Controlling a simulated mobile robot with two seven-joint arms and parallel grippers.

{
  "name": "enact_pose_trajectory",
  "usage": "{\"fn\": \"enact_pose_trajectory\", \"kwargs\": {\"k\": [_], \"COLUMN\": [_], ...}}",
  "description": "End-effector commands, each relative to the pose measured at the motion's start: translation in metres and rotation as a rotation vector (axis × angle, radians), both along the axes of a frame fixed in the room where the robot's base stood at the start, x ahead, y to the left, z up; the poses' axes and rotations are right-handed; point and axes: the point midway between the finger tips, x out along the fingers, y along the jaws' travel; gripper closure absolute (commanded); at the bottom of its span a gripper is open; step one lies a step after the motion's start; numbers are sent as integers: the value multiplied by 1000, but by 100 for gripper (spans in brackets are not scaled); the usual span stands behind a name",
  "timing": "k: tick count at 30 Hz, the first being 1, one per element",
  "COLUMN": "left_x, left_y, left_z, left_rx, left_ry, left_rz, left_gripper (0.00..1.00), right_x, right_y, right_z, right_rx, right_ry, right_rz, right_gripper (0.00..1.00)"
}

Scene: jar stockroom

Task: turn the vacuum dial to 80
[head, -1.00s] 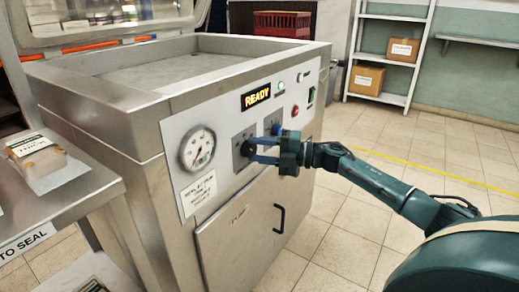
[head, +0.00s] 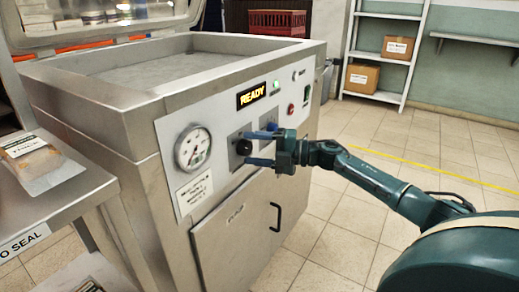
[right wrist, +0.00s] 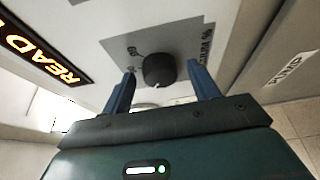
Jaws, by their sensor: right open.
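The black vacuum dial (head: 244,147) is on the front panel of the steel machine, right of the round gauge. In the right wrist view, the dial (right wrist: 158,70) sits between my right gripper's two blue fingers, with a gap on each side. A small white mark shows on its lower edge; a "60" and "VACUUM %" are printed around it, and an 80 cannot be made out. My right gripper (head: 254,149) is open, one finger above the dial and one below. My left gripper is out of view.
The READY display (head: 251,97), a green light (head: 276,86) and a red button (head: 291,108) are on the same panel. A door handle (head: 277,217) sticks out below. A side table (head: 60,205) with a packed item stands left. The floor at right is clear.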

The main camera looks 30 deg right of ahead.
Motion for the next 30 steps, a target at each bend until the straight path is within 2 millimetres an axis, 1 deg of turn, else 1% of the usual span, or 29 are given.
{"fn": "enact_pose_trajectory", "kwargs": {"k": [5,12,18,24,30], "left_x": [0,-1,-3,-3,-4], "left_y": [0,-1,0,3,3], "left_z": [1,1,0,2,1], "left_rx": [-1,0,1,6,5], "left_ry": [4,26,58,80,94], "left_rz": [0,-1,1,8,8], "left_gripper": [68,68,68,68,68], "right_x": [-11,-47,-73,-89,-93], "right_y": [-11,-47,-73,-88,-93], "right_z": [-1,-1,0,0,1], "right_rx": [-2,-4,-1,-1,-1], "right_ry": [4,8,6,3,-1], "right_rz": [-1,-2,-1,0,0], "right_gripper": [40,40,40,40,40]}}
